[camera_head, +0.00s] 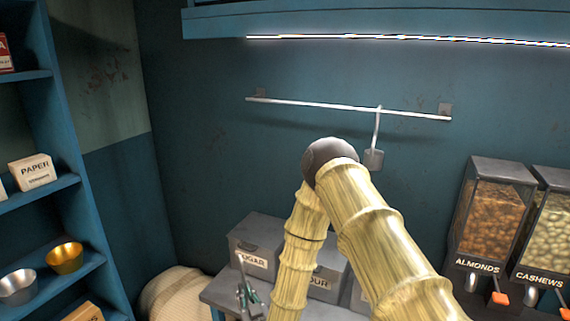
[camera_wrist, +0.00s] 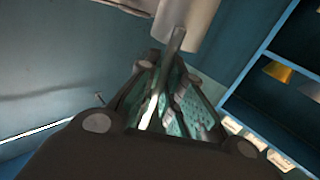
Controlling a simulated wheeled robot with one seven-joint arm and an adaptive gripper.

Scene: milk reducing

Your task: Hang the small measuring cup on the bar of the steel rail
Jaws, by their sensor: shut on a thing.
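The steel rail (camera_head: 330,104) is a thin bar fixed to the blue wall between two brackets. A grey cup (camera_head: 374,159) hangs by its long handle near the rail's right end. My gripper (camera_head: 248,296) is low in the head view, well below and left of the rail. In the wrist view my gripper (camera_wrist: 168,105) is shut on the thin handle of the small measuring cup (camera_wrist: 188,22). The cup's pale body is partly cut off at the top of that view. In the head view a thin handle end sticks up above the fingers; the cup body cannot be made out.
A bright light strip (camera_head: 400,38) runs above the rail. Labelled bins (camera_head: 258,240) stand on a counter below, behind my arm. Almond and cashew dispensers (camera_head: 492,215) stand at right. Shelves at left hold a gold bowl (camera_head: 65,257) and a silver bowl (camera_head: 17,286). The rail's left and middle are empty.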

